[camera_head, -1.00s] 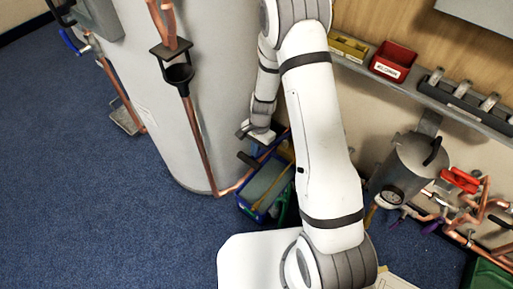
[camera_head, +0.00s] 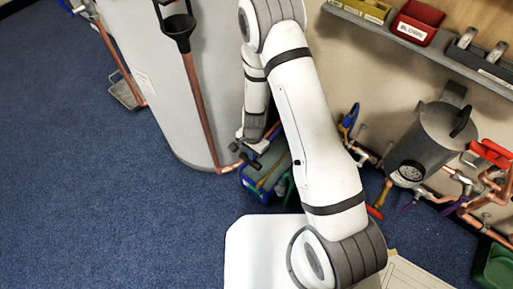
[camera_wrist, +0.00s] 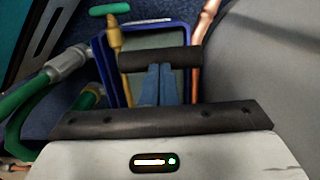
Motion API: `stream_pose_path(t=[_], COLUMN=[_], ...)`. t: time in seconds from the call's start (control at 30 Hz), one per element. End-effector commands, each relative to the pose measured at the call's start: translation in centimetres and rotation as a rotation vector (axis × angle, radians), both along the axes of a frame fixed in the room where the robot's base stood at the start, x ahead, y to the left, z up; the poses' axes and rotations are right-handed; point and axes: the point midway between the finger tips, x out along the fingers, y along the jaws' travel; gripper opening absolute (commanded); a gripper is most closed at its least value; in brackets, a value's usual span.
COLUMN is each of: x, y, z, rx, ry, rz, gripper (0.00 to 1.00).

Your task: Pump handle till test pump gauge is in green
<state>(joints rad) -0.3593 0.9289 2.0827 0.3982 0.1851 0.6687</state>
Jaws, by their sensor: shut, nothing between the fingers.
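The test pump (camera_head: 262,180) is a blue box on the floor at the foot of the grey cylinder. In the wrist view the blue rim of the pump (camera_wrist: 100,62) shows, with a green hose at left and a brass rod with a green T-handle. A black bar, seemingly the pump handle (camera_wrist: 160,60), lies across the wrist view. My gripper (camera_wrist: 157,72) is shut and empty, its blue-grey fingers at the bar; I cannot tell whether they touch it. In the head view my gripper (camera_head: 242,147) is small, just above the pump. I cannot make out the pump gauge.
The big grey cylinder (camera_head: 160,90) and a copper pipe (camera_head: 203,110) stand close left of my arm. At right are a grey vessel (camera_head: 432,140) with a dial, copper pipework and a shelf (camera_head: 400,40) with bins. Blue carpet (camera_head: 90,210) is clear at left.

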Motion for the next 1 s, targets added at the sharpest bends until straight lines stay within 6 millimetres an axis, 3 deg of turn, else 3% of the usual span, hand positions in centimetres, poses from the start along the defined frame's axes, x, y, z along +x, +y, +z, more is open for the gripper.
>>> stream_pose_path(t=[0.03,0.1,0.4,0.83,1.0], x=[-0.1,-0.1,0.0,0.2,0.4], y=[0.1,0.2,0.2,0.3,0.1], z=[-1.6,-2.5,-4.6,-5.0,-4.1], rx=[-0.001,-0.001,-0.001,-0.001,0.001], ry=[0.002,0.002,0.001,-0.006,-0.009], rz=[0.002,0.004,0.004,0.006,0.005], gripper=[0.00,0.00,0.00,0.00,0.00])
